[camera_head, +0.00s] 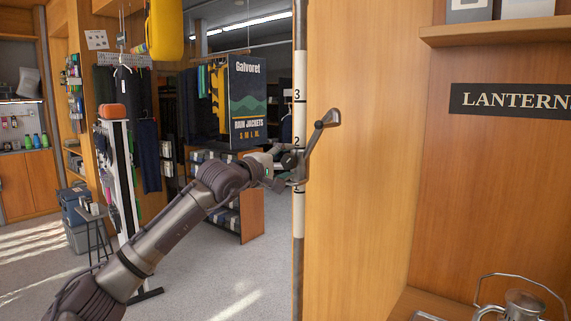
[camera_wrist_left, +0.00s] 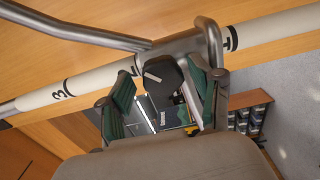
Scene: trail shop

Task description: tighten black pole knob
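The black knob (camera_wrist_left: 163,77) sits on a grey metal clamp (camera_wrist_left: 208,40) around a white pole (camera_wrist_left: 70,92) with black numbers, in the left wrist view. In the head view the pole (camera_head: 299,70) stands upright beside a wooden panel, and the clamp's bent lever (camera_head: 325,121) points up to the right. My left gripper (camera_head: 283,162) is at the clamp, on the pole's left side. Its two green-padded fingers (camera_wrist_left: 159,73) are apart, one on each side of the knob. A gap shows on the left; contact on the right is unclear. My right gripper is not in view.
The wooden panel (camera_head: 360,180) stands close to the right of the pole. A shelf (camera_head: 490,32) and a lantern (camera_head: 522,305) are further right. Carpeted floor (camera_head: 200,285) is open on the left, with a clothes rack and displays behind.

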